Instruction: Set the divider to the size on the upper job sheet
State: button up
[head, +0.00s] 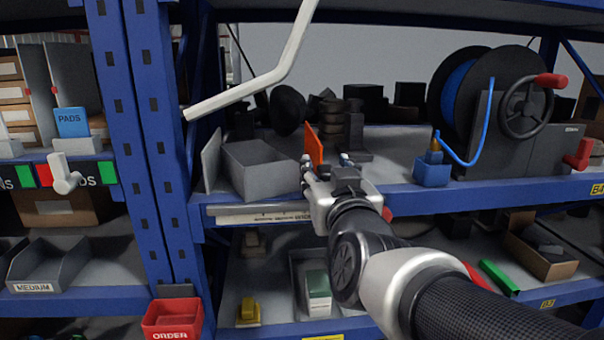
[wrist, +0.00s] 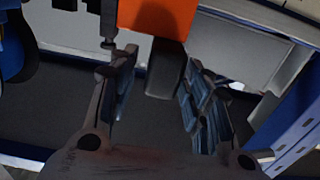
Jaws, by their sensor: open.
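An orange upright plate (head: 314,146), which looks like the divider, stands just right of an open grey bin (head: 262,168) on the middle shelf. In the wrist view the orange plate (wrist: 158,18) shows at the top, with a dark rounded block (wrist: 165,68) just below it. My gripper (head: 327,163) is at the shelf front, close to the plate. In the wrist view my gripper (wrist: 162,65) has its fingers apart, with the dark block showing between them; contact cannot be told. No job sheet is readable.
A cable reel (head: 470,95) and a blue block (head: 432,170) with a brass tip stand to the right. Dark parts crowd the shelf behind the plate. A white bent bar (head: 265,75) hangs above the bin. A blue post (head: 150,130) stands left.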

jog(key=shift+c, duration=0.4)
grip_shut()
dwell(0.4)
